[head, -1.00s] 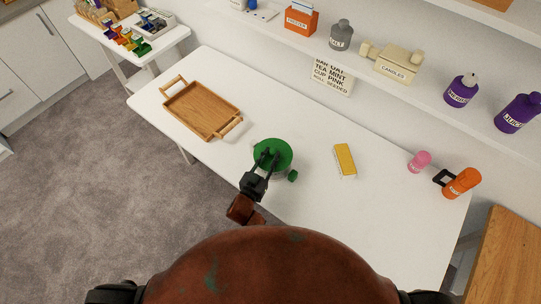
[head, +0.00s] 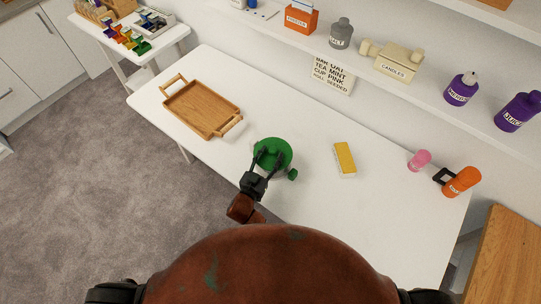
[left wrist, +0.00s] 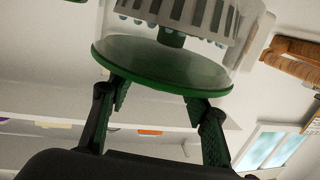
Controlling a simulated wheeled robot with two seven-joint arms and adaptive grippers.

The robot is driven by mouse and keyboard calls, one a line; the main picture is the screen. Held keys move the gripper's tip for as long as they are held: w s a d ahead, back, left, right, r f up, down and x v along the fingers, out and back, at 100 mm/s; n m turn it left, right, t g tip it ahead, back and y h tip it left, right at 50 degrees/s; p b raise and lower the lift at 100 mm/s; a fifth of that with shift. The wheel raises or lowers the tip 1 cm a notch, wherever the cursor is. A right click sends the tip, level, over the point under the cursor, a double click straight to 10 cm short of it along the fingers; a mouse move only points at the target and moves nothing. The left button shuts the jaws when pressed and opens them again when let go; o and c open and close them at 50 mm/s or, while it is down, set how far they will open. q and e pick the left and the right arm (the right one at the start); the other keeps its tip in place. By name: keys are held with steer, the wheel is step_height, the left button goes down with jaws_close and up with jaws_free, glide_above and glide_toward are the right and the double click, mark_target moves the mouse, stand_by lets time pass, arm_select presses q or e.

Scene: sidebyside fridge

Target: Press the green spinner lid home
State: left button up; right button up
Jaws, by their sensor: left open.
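In the left wrist view, the lid (left wrist: 165,66) lies across the mouth of a clear bowl (left wrist: 250,35) with a white slatted basket (left wrist: 190,12) inside. I cannot tell whether the lid is fully seated. My left gripper (head: 268,156) is open over the lid. In the left wrist view its two fingers (left wrist: 157,108) are spread near the lid's face, with nothing between them; contact is unclear. My right gripper is not in view.
On the table are a wooden tray (head: 203,109), a yellow-topped block (head: 345,159), a pink bottle (head: 419,160) and an orange container (head: 462,182). A shelf (head: 420,85) with bottles and boxes runs along the wall. The table around the lid is clear.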

arm_select(q)
steer(key=v, duration=1.2)
steer(key=shift+f, duration=0.1)
